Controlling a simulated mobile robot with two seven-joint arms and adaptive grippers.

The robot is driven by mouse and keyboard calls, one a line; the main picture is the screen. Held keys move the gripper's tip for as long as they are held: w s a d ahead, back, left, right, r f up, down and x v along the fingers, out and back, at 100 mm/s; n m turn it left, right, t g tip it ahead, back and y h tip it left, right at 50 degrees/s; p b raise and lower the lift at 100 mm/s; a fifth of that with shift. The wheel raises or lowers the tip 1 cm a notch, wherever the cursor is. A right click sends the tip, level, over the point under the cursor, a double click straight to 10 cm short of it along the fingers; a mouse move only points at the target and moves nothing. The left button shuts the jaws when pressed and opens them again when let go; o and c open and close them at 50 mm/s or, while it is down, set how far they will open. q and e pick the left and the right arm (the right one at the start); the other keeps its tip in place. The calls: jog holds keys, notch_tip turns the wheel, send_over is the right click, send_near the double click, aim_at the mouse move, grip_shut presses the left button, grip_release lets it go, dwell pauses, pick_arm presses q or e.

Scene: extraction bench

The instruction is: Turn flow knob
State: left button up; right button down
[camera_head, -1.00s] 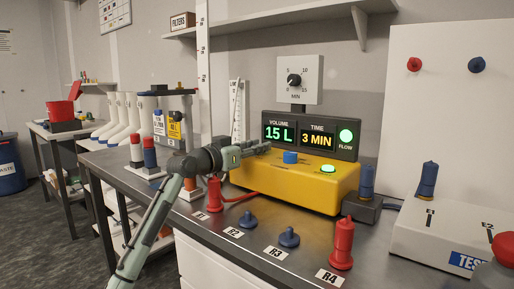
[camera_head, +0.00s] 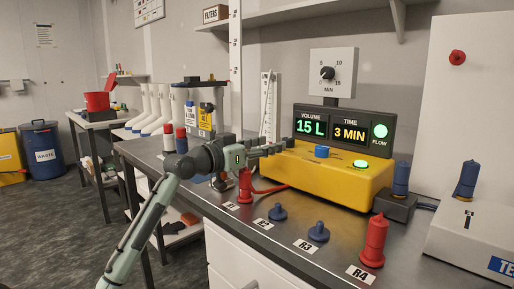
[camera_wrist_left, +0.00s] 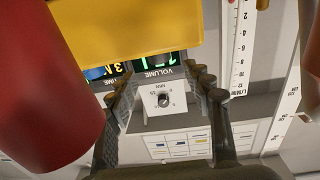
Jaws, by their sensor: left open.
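A yellow pump box (camera_head: 345,180) stands on the bench with a blue knob (camera_head: 321,151) on its top. Behind it, a dark display (camera_head: 345,130) reads a volume and 3 MIN, beside a lit green FLOW light (camera_head: 380,131). My left gripper (camera_head: 280,146) reaches in from the left, just left of the blue knob, apart from it. In the left wrist view its two fingers (camera_wrist_left: 160,85) are spread with nothing between them. My right gripper is not in view.
A black dial (camera_head: 327,73) on a white MIN panel stands behind the display. Red plugs (camera_head: 374,240) and blue plugs (camera_head: 318,231) line the bench's front edge. One red plug (camera_head: 245,187) is below my left gripper.

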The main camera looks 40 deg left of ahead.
pick_arm(q)
jog(key=s, duration=0.4)
jog(key=shift+a, duration=0.25)
dwell(0.3)
